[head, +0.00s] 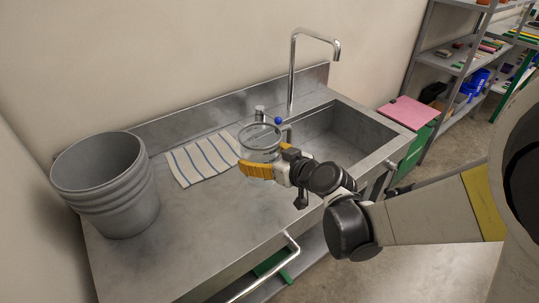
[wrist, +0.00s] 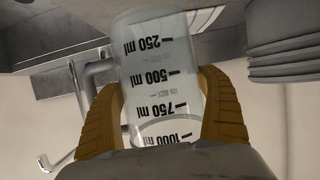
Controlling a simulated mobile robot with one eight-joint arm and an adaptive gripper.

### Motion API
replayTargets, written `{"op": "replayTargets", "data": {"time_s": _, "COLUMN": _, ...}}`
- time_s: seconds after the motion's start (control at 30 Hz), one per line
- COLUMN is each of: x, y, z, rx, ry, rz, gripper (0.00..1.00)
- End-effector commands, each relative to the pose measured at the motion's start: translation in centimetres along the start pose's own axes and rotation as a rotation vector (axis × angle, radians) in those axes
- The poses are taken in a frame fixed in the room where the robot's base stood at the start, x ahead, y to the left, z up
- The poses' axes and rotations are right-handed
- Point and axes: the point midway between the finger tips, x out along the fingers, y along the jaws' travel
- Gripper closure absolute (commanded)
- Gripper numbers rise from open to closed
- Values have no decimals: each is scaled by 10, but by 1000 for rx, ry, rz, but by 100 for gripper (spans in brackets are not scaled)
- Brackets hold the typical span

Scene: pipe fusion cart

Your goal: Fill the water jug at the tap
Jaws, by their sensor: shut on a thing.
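The clear water jug (head: 260,141) is upright at the counter, left of the sink basin (head: 338,135). Its black volume marks show in the wrist view (wrist: 157,75), where the picture is upside down; I see no water in it. My gripper (head: 268,163) has its orange fingers shut on the jug's sides. The jug's handle (wrist: 87,78) stands out at one side, free of the fingers. The tap (head: 292,75) rises behind the basin, its spout end (head: 336,50) to the right of and above the jug. A blue-tipped lever (head: 278,121) shows just behind the jug.
A grey bucket (head: 107,185) stands at the counter's left end. A striped cloth (head: 202,160) lies between bucket and jug. The basin's raised rim (head: 385,153) and the wall behind the counter bound the space. The front counter is clear. Shelves (head: 450,65) stand at the right.

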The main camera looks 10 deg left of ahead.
Motion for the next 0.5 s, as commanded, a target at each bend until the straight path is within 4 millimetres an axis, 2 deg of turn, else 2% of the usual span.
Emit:
{"op": "replayTargets", "data": {"time_s": 0.27, "x": 0, "y": 0, "z": 2, "rx": 0, "ry": 0, "rz": 1, "gripper": 44}}
{"op": "replayTargets", "data": {"time_s": 0.5, "x": 7, "y": 1, "z": 18, "rx": 0, "ry": 0, "rz": 2, "gripper": 44}}
